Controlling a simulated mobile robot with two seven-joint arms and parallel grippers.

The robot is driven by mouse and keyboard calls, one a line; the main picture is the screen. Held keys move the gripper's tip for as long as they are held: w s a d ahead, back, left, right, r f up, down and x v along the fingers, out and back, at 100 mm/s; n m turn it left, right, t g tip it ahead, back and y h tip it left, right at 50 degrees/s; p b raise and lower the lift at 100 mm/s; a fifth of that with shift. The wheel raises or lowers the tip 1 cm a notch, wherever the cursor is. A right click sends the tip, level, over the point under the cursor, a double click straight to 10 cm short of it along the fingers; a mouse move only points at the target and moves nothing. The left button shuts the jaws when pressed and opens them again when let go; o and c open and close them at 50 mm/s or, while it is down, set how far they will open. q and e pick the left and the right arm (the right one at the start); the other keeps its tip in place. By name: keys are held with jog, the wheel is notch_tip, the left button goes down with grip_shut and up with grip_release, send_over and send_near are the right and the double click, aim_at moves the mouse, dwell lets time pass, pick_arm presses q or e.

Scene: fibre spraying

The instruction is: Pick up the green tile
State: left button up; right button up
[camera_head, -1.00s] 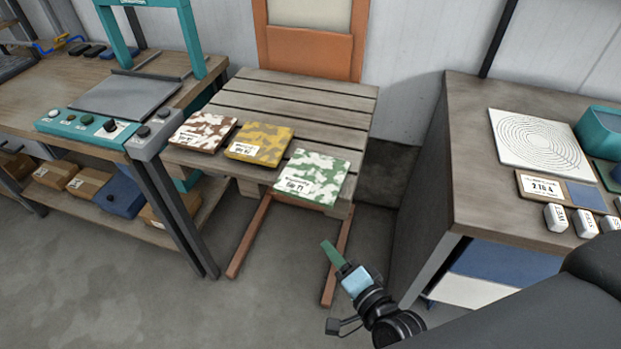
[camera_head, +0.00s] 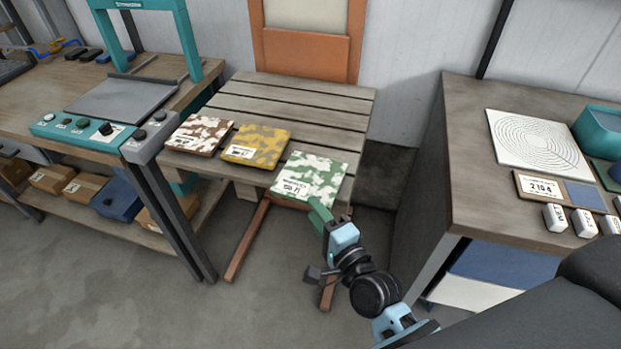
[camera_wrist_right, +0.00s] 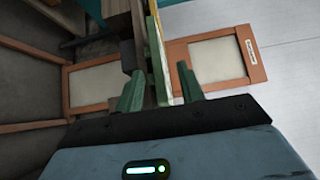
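The green tile (camera_head: 308,176), with a green and white camouflage pattern and a white label, lies flat at the front right of the slatted wooden stand (camera_head: 290,105), overhanging its front edge a little. My right gripper (camera_head: 319,212) is at the tile's front edge. In the right wrist view my right gripper (camera_wrist_right: 160,90) has its two green fingers apart, with the thin edge of a tile (camera_wrist_right: 158,60) showing between them. I see no contact with either finger. My left gripper is not in view.
A yellow camouflage tile (camera_head: 256,146) and a brown one (camera_head: 199,134) lie to the left on the stand. A workbench with a teal press frame (camera_head: 185,40) stands left. A wooden cabinet (camera_head: 470,150) stands close on the right. The stand's back half is clear.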

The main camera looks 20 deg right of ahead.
aim_at(310, 181)
jog(key=shift+d+f+x, duration=0.1)
jog(key=shift+d+x, duration=0.05)
jog(key=shift+x, duration=1)
jog(key=shift+d+f+x, duration=0.1)
jog(key=shift+d+x, duration=0.05)
jog(key=shift+x, duration=1)
grip_shut()
jog(key=shift+w+r, duration=0.1)
jog(key=shift+r, duration=0.05)
